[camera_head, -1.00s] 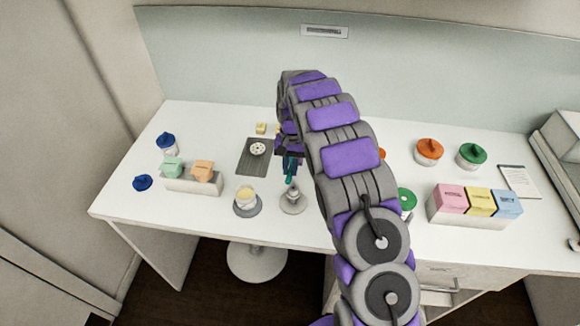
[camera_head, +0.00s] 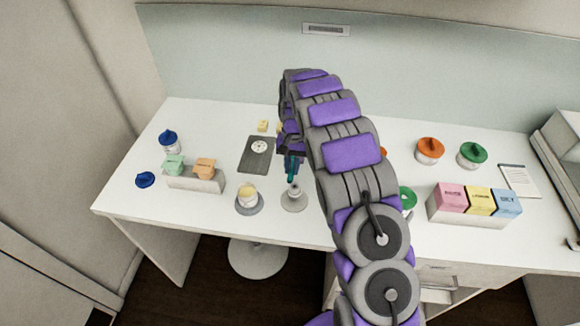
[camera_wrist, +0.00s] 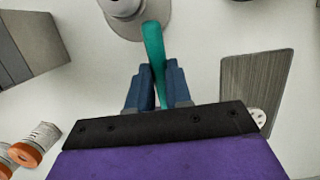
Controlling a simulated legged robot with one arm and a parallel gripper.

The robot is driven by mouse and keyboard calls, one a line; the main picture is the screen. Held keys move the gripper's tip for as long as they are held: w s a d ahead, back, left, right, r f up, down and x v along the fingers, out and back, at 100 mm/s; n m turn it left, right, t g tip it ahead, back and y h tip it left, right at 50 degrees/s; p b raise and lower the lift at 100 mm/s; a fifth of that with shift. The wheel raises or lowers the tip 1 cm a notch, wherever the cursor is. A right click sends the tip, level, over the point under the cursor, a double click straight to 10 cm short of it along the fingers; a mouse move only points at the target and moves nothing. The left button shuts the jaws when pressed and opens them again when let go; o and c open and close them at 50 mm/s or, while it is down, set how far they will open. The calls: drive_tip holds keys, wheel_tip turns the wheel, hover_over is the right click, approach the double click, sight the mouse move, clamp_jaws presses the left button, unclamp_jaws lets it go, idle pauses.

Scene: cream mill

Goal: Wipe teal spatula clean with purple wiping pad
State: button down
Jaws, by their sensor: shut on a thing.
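My gripper (camera_head: 291,163) is shut on the teal spatula (camera_wrist: 153,45), which sticks out between the blue fingers in the wrist view. In the head view the teal spatula (camera_head: 291,172) shows below my gripper, partly hidden by it. Its far end reaches over a pale round stand (camera_wrist: 128,20) in the wrist view. In the head view this stand (camera_head: 294,203) is just below the spatula; I cannot tell whether they touch. I cannot make out a purple wiping pad; the purple seen is on my own arm and gripper.
A grey ribbed mat (camera_head: 252,165) lies left of my gripper, with a small dotted white disc on it. An open jar (camera_head: 247,191) stands on a grey coaster. Orange-lidded (camera_head: 430,148) and green-lidded (camera_head: 472,152) jars and a box holder (camera_head: 470,216) stand right of my arm.

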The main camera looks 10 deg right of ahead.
drive_tip(key=shift+w+d, duration=0.1)
drive_tip(key=shift+w, duration=0.1)
drive_tip(key=shift+s+a, duration=0.45)
drive_tip(key=shift+s, duration=0.3)
drive_tip(key=shift+w, duration=0.15)
drive_tip(key=shift+w+d+p, duration=0.45)
drive_tip(key=shift+w+p, duration=0.1)
drive_tip(key=shift+w, duration=0.05)
drive_tip(key=shift+s+a, duration=0.45)
drive_tip(key=shift+s, duration=0.25)
drive_tip(key=shift+w, duration=0.1)
